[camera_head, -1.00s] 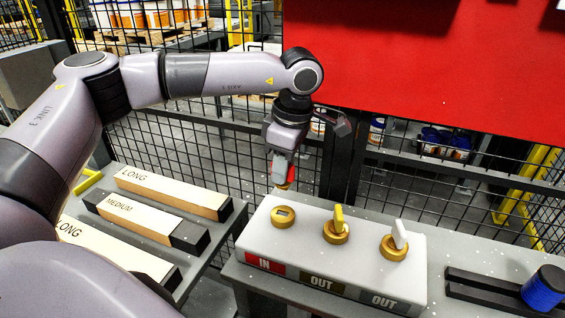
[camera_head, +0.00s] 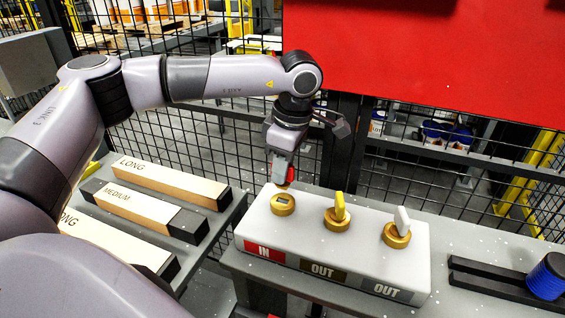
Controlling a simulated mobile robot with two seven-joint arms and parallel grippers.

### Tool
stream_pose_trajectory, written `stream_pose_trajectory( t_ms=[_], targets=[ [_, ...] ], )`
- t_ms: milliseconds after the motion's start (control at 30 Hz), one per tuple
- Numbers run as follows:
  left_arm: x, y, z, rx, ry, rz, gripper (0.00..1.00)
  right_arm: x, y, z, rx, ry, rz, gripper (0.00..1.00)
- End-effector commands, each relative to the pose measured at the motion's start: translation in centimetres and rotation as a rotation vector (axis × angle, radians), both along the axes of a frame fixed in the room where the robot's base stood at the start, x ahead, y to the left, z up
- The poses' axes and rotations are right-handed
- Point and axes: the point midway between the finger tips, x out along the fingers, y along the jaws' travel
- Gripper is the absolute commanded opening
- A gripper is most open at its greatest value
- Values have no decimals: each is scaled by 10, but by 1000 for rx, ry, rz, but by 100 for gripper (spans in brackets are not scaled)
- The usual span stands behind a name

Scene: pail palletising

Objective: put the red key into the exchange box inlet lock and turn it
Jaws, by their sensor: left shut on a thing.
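The exchange box (camera_head: 330,255) is a pale block on the grey bench. Its left lock, the inlet lock (camera_head: 283,204), is a gold ring with an empty slot, above a red IN label (camera_head: 264,252). My left gripper (camera_head: 284,176) points down just behind and above this lock. It is shut on the red key (camera_head: 291,176), of which only a small red part and a gold tip show. The key appears apart from the slot, though the exact gap is hard to tell. My right gripper is not in view.
A yellow key (camera_head: 340,206) and a white key (camera_head: 402,221) stand in the two OUT locks. Labelled LONG and MEDIUM bars (camera_head: 130,205) lie at left. A blue spool (camera_head: 546,277) and black rails are at right. Mesh fence and a red panel (camera_head: 430,60) stand behind.

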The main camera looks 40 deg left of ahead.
Motion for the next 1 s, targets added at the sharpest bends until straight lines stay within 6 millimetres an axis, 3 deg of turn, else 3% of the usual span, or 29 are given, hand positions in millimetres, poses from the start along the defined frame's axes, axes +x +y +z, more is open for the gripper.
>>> stream_pose_trajectory(
  t_ms=[233, 1000],
  targets=[
    [0, 0, -21, 0, 0, 0, 0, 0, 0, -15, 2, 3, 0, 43],
    [0, 0, -22, -1, -1, 0, 0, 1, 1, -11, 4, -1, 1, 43]
  ],
)
